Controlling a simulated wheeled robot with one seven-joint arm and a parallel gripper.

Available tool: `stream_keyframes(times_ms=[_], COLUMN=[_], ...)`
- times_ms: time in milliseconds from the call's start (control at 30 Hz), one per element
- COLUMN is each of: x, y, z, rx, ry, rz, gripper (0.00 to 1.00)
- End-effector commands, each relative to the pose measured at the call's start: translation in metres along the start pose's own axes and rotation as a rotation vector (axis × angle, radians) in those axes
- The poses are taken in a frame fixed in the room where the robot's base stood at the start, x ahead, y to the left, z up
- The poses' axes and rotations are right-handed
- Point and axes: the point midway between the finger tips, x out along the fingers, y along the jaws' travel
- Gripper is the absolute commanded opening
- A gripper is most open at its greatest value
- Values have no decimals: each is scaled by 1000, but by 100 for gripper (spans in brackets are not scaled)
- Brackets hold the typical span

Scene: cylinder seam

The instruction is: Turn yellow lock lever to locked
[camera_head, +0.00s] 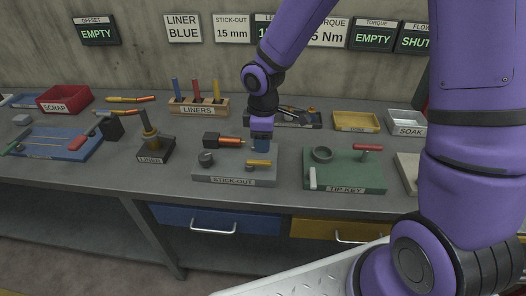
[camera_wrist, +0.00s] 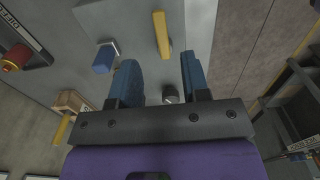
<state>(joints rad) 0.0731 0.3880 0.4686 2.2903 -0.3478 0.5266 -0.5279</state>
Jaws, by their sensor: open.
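The yellow lever (camera_head: 258,162) lies on the grey STICK-OUT fixture (camera_head: 205,178), towards its right side. In the wrist view it is a narrow yellow bar (camera_wrist: 161,35) seen beyond the fingertips. My gripper (camera_head: 262,144) points down just above and behind the lever. Its blue fingers (camera_wrist: 160,65) are apart, with nothing held between them, and the lever appears clear of both. A small dark round knob (camera_wrist: 170,95) shows between the fingers. Any lock marking is not readable.
A dark ring (camera_head: 206,158) and a black block with an orange torch (camera_head: 228,142) are left of the lever. The green TIP KEY board (camera_head: 350,180) is close on the right. The LINERS rack (camera_head: 198,110) stands behind. The bench front edge is clear.

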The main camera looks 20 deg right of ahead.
Motion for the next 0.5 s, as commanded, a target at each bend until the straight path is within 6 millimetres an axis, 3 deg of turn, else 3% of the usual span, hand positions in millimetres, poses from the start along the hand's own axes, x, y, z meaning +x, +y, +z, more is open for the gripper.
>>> stream_keyframes(times_ms=[200, 500], x=[-30, -39], y=[1, 0], z=[0, 0], rx=[0, -1], ry=[1, 1], rz=[3, -1], gripper=[43, 43])
